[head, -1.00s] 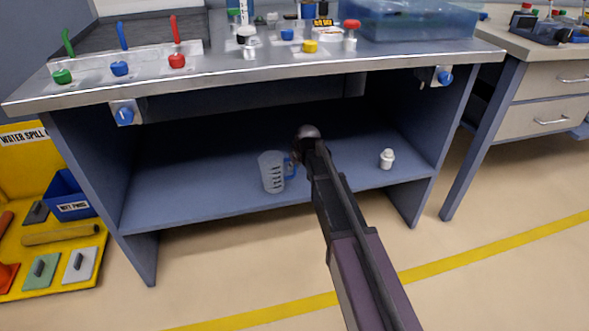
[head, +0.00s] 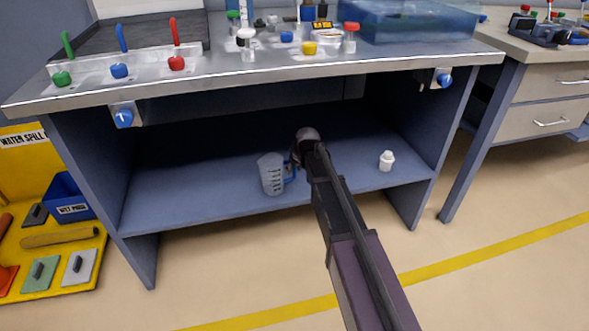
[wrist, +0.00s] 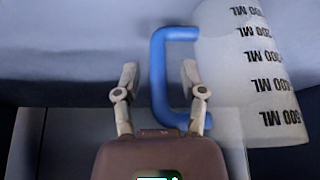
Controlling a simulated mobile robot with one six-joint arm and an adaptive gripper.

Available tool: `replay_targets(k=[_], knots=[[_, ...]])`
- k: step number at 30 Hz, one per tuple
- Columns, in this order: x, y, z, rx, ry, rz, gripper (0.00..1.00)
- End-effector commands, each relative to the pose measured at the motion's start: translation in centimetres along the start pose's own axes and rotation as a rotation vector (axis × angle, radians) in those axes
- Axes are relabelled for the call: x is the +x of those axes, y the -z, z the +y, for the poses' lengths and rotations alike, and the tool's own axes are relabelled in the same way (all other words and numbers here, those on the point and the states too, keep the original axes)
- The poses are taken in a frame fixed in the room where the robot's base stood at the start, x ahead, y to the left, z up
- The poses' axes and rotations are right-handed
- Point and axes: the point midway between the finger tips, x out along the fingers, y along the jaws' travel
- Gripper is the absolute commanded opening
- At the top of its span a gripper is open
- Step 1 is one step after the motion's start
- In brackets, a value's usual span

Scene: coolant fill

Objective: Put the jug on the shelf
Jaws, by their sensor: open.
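The jug (head: 272,174) is clear with dark volume marks and a blue handle, and stands upright on the shelf (head: 160,203) under the bench. In the wrist view the jug (wrist: 250,70) is at the right, with its blue handle (wrist: 158,75) towards my gripper (wrist: 163,80). My gripper is open, and the upright bar of the handle shows between its two fingers. I cannot tell whether a finger touches the handle. In the head view my arm reaches under the bench top, and the fingers are hidden behind my wrist beside the jug.
A small white bottle (head: 387,160) stands on the shelf to the right of my arm. The bench top (head: 270,65) overhangs the shelf, with side panels at both ends. Blue knobs (head: 124,117) stick out below its front edge. The shelf left of the jug is clear.

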Motion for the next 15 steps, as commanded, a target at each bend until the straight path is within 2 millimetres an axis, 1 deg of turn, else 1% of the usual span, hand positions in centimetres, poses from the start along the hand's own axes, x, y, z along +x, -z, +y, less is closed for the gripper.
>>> replay_targets(k=[8, 15], knots=[[-1.5, 0.1, -0.1, 0.000, 0.000, 0.000, 0.54], [-3.7, 0.2, -0.1, -0.001, 0.000, 0.000, 0.54]])
